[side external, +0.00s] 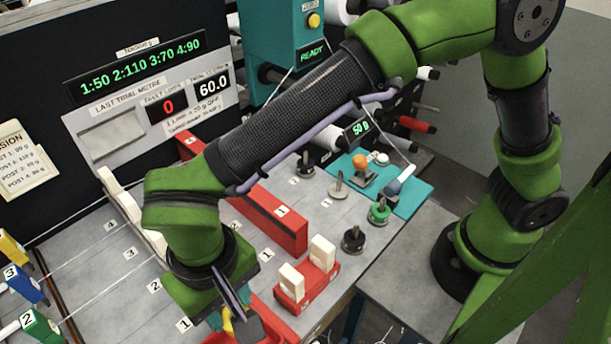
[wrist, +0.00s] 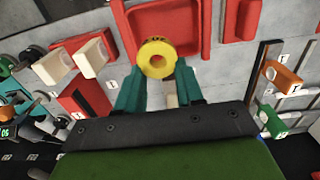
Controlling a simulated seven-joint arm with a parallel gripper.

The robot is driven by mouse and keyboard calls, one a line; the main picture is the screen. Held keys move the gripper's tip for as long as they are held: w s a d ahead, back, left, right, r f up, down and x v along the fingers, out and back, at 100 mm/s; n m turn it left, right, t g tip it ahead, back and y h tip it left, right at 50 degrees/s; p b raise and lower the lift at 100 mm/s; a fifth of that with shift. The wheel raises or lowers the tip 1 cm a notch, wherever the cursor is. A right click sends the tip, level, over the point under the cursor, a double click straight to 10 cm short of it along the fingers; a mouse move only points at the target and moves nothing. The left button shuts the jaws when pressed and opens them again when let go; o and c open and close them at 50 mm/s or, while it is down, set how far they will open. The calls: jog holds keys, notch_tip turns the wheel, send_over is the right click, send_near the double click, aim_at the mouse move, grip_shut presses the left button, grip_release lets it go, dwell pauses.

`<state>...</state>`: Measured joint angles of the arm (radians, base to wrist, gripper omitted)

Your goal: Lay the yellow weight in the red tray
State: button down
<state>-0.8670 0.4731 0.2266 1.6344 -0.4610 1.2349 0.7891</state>
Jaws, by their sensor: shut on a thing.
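In the side view only a sliver of yellow (side external: 227,318) shows below my gripper (side external: 234,312). The red tray (wrist: 181,18) has a raised rim and lies behind the weight in the wrist view. The weight overlaps the tray's near part there; its height above the tray is hard to tell. In the side view the tray (side external: 277,325) is mostly cut off or hidden by my gripper.
A red holder (side external: 307,288) with two cream blocks stands beside the tray. A long red bar (side external: 268,215) lies behind it. Several knobbed weights, including a green one (side external: 378,211), stand to the right near a teal scale pad (side external: 408,192). Coloured clips (side external: 40,325) line the left edge.

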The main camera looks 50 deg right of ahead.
aim_at(228, 308)
jog(key=shift+f, duration=5.15)
jog(key=c, duration=1)
grip_release()
jog(key=shift+c, duration=0.2)
jog(key=shift+r, duration=0.15)
jog(key=shift+r, duration=2.85)
